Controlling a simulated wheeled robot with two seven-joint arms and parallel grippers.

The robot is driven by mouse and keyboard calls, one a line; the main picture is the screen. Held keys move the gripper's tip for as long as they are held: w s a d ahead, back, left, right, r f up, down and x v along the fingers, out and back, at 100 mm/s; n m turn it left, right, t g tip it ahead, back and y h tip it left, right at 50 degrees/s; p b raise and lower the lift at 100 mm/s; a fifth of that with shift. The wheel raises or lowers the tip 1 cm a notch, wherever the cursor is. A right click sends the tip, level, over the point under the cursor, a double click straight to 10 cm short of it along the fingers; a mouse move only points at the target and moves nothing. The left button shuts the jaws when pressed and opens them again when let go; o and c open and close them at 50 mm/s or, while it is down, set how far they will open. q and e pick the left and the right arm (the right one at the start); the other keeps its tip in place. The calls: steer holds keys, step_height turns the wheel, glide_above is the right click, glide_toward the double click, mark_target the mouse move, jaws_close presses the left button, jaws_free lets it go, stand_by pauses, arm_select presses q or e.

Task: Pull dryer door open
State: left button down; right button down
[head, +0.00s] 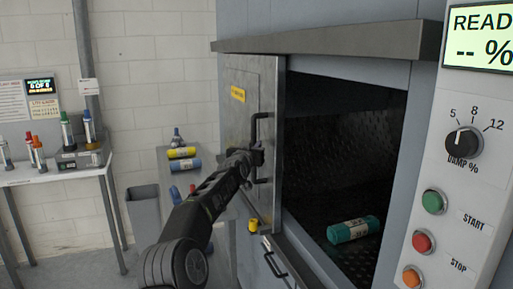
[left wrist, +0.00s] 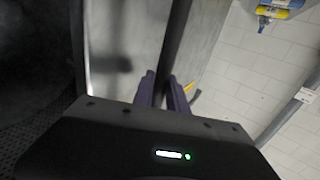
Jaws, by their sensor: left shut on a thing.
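The dryer door (head: 236,112) is a grey metal panel with a yellow label, swung open to the left of the dark dryer opening (head: 335,160). A black bar handle (head: 254,130) stands upright on the door. My left gripper (head: 257,155) is shut on the handle, on its lower half. In the left wrist view the two purple-grey fingers (left wrist: 163,92) close around the dark handle bar (left wrist: 175,45). A teal rolled bundle (head: 353,230) lies inside the dryer near the front. My right gripper is not in view.
The control panel (head: 455,180) with a dial and several buttons stands right of the opening. A lower drawer handle (head: 273,260) sits below the door. A table (head: 185,160) with rolled bundles and a white table (head: 60,172) with bottles stand at left.

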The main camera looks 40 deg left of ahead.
arm_select(q)
steer(key=shift+w+a, duration=0.55)
steer(key=shift+a, duration=0.3)
steer(key=c, duration=1.3)
jaws_free()
steer(key=b+v, duration=0.5)
steer(key=v, duration=0.2)
steer(key=shift+s+d, duration=0.1)
steer(key=shift+s, duration=0.25)
steer(key=shift+f, duration=0.1)
